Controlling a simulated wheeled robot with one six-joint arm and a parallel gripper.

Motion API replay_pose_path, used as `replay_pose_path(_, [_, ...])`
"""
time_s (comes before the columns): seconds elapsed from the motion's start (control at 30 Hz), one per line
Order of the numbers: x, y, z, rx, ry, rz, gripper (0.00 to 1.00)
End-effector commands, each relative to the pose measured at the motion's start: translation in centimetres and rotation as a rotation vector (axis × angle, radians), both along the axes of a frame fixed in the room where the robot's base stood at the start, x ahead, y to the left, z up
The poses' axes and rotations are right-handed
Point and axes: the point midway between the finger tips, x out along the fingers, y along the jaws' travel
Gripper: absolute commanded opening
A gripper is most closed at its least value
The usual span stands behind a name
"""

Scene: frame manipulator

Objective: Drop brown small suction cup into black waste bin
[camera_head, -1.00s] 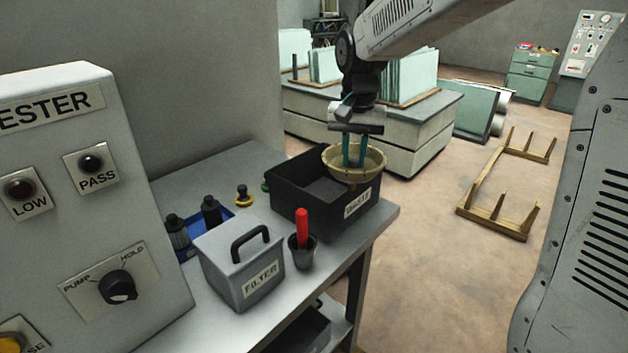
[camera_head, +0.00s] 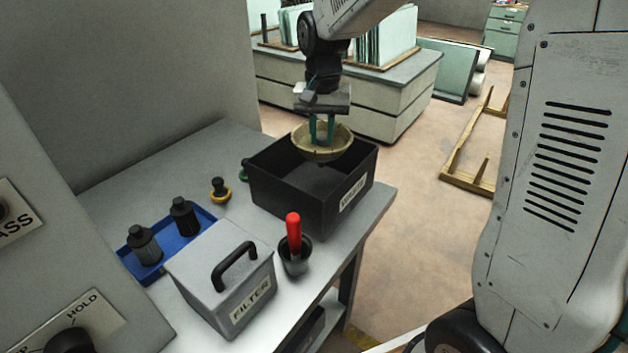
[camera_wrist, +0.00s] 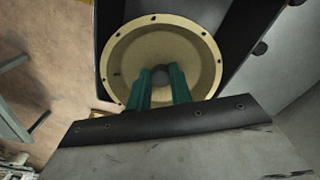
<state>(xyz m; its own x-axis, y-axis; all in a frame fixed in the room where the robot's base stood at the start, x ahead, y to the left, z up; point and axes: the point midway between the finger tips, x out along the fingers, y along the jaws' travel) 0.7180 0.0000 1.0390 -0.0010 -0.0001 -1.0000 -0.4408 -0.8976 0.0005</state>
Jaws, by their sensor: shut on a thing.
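The brown suction cup (camera_head: 322,155) is a tan, bowl-like disc with a wide rim. It hangs above the far right part of the black waste bin (camera_head: 290,205), and its lower edge overlaps the bin's opening in the head view. My gripper (camera_head: 322,138) points down and is shut on the cup's middle. The wrist view shows the green fingers (camera_wrist: 160,85) on a dark stub at the centre of the cup (camera_wrist: 125,60). Dark bin walls (camera_wrist: 248,40) show beside the cup there. The bin's floor is mostly bare where visible.
A grey filter box (camera_head: 225,285) and a dark cup with a red-handled tool (camera_head: 294,238) stand in front of the bin. A blue tray (camera_head: 150,268) with dark fittings and a yellow-black part (camera_head: 220,190) lie left. A grey tester panel (camera_head: 60,240) is near left.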

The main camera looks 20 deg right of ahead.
Motion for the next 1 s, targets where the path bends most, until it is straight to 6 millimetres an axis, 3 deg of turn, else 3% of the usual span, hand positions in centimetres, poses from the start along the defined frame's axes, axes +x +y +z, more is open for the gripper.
replay_pose_path(0.43, [0.0,-0.2,-0.9,0.000,-0.001,-0.003,0.00])
replay_pose_path(0.47, [0.0,-0.2,-0.9,0.000,-0.001,-0.003,0.30])
replay_pose_path(0.53, [0.0,-0.2,-0.9,0.000,-0.001,-0.003,0.47])
replay_pose_path(0.83, [0.0,-0.2,-0.8,0.000,-0.001,-0.003,0.47])
replay_pose_path(1.0, [0.1,-0.2,1.2,0.000,-0.004,-0.003,0.47])
